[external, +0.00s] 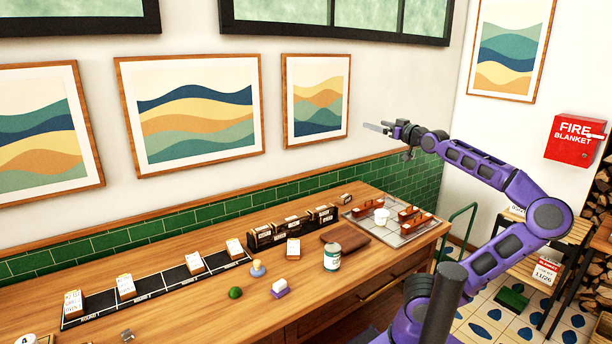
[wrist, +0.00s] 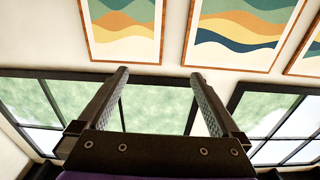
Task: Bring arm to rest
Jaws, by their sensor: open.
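My purple arm is raised over the right part of the wooden counter (external: 200,312) in the external view. My gripper (external: 376,128) is held high, level with the framed pictures, pointing left and well clear of the counter. In the wrist view my gripper (wrist: 160,85) shows two dark fingers spread wide apart with nothing between them. Behind them are the wall, windows and framed wave prints, which appear upside down.
A tray (external: 412,238) with red-brown holders and a white cup stands at the counter's right end. A can (external: 332,257), a green ball (external: 235,293), a black strip with cards (external: 158,287) and a dark rack (external: 292,228) are on the counter. A red fire blanket box (external: 575,139) hangs right.

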